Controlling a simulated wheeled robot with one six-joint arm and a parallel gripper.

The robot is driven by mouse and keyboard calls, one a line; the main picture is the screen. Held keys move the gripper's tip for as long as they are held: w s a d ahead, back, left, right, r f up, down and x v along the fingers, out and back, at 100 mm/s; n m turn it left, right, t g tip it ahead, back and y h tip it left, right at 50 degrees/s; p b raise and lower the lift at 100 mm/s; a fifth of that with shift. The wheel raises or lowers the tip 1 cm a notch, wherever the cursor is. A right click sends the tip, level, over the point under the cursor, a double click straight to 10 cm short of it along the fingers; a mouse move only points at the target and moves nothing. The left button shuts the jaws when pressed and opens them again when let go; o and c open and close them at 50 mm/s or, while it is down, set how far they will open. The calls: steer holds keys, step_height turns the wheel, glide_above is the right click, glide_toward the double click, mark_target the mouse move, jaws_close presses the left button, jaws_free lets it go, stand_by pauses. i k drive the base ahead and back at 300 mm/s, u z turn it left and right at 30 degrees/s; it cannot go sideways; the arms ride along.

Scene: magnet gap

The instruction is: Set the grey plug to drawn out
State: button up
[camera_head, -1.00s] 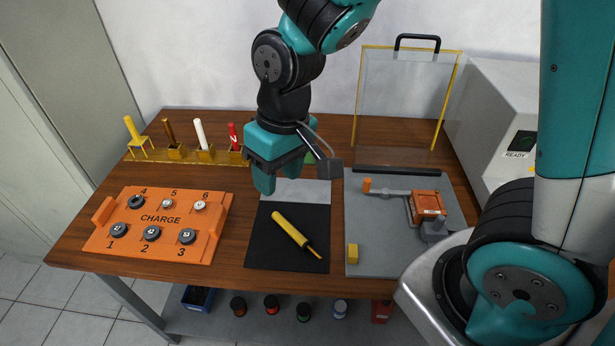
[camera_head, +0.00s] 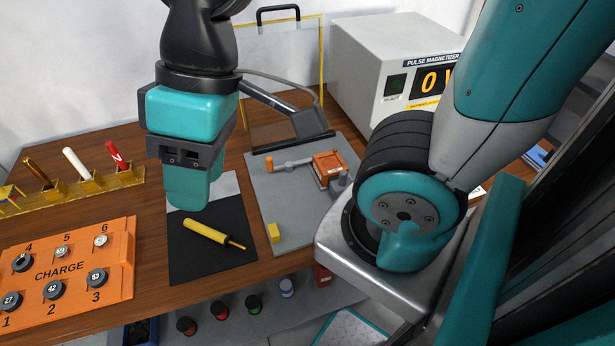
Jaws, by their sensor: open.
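An orange block (camera_head: 325,166) stands on the grey fixture plate (camera_head: 285,212), with a light grey rod (camera_head: 293,163) running left from it to an orange knob. A small grey part (camera_head: 341,183) sits at the block's front right; it may be the grey plug, but I cannot tell whether it is in or drawn out. My gripper (camera_head: 188,196) is open and points down above the black mat (camera_head: 200,268), left of the fixture and apart from it. One finger mostly hides the other. Nothing shows between them.
A yellow tool (camera_head: 207,232) lies on the mat. A yellow block (camera_head: 273,232) stands on the plate. The orange CHARGE tray (camera_head: 70,300) is at left, the yellow rack (camera_head: 75,192) behind it. A clear shield (camera_head: 290,65) and the pulse magnetizer (camera_head: 375,55) stand behind.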

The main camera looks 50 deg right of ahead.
mark_target(336, 187)
steer(key=z, duration=0.3)
steer(key=k, duration=0.1)
steer(key=z, duration=0.8)
